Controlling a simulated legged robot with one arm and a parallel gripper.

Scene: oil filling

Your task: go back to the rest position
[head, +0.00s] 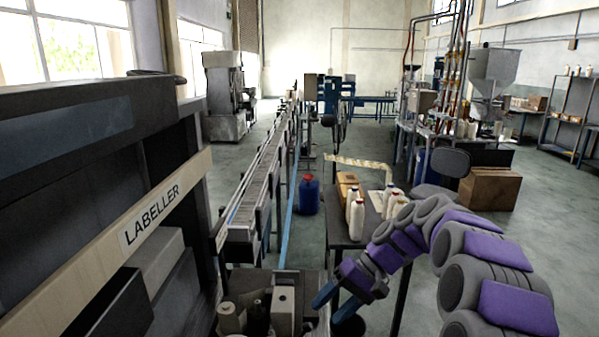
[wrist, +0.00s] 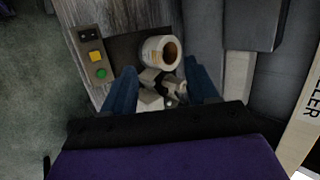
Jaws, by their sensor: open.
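My gripper (head: 338,300) has blue fingers and hangs at the end of my purple and grey arm, over the front of the labeller station in the head view. In the wrist view my gripper (wrist: 163,88) is open, its two blue fingers apart. A label roll (wrist: 160,50), white with a brown core, lies beyond the fingertips. Small pale machine parts (wrist: 152,98) show between the fingers, and nothing is seen held. The labeller (head: 165,215) is the large dark machine on the left, with a lettered beam.
A conveyor (head: 262,185) runs away from the labeller. A table (head: 340,225) with several white bottles (head: 356,216) stands close beside my arm. A blue container (head: 309,195) with a red cap is on the floor. A control panel (wrist: 95,57) has a yellow button. Floor (head: 420,240) shows behind my arm.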

